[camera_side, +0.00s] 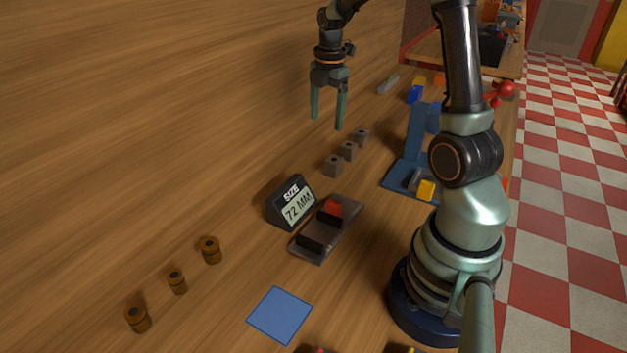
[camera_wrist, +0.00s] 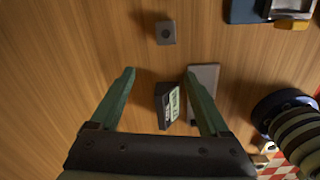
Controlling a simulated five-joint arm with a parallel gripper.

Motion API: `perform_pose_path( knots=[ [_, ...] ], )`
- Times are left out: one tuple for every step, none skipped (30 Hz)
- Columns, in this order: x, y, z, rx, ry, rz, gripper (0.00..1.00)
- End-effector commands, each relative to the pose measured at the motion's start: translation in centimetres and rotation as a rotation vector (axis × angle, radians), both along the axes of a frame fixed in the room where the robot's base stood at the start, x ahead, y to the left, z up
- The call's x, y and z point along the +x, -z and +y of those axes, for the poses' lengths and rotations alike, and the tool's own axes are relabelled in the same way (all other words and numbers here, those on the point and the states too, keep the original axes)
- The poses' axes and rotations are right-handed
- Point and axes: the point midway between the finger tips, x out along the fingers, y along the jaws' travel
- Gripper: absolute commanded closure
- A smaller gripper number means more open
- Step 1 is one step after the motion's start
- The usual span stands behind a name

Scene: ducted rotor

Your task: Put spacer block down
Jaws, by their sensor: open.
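I cannot tell which is the spacer block.
A sign (camera_side: 292,204) reads "SIZE 72 MM". Beside it lies a dark rail (camera_side: 344,228) with black stops and a red piece. A blue square (camera_side: 279,314) lies in front. Three brown knobs, including one knob (camera_side: 211,250), stand left. A blue stand (camera_side: 405,172) is right.

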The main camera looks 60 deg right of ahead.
Motion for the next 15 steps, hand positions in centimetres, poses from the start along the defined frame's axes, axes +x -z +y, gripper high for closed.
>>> perform_pose_path(
  knots=[
    [0.2, -1.4, 1.8, -0.009, 0.064, -0.031, 0.21],
    [0.3, -2.1, 2.8, -0.012, 0.114, -0.049, 0.21],
    [0.2, -3.0, 4.2, -0.013, 0.185, -0.075, 0.21],
    [0.2, -3.7, 5.3, -0.011, 0.239, -0.095, 0.21],
    [0.0, -4.3, 6.3, -0.007, 0.293, -0.115, 0.21],
    [-0.2, -5.0, 7.6, 0.0, 0.363, -0.141, 0.21],
    [-0.4, -5.5, 8.6, 0.007, 0.416, -0.161, 0.21],
    [-0.6, -5.9, 9.6, 0.017, 0.47, -0.18, 0.21],
    [-1.0, -6.5, 10.9, 0.031, 0.54, -0.206, 0.21],
    [-1.3, -6.9, 11.8, 0.045, 0.594, -0.225, 0.21],
    [-1.6, -7.3, 12.8, 0.059, 0.646, -0.244, 0.21],
    [-2.1, -7.7, 14.0, 0.082, 0.715, -0.268, 0.21],
    [-2.5, -8.0, 14.8, 0.101, 0.768, -0.286, 0.21],
    [-2.9, -8.2, 15.7, 0.122, 0.82, -0.303, 0.21],
    [-3.5, -8.5, 16.8, 0.152, 0.889, -0.322, 0.21]
  ],
)
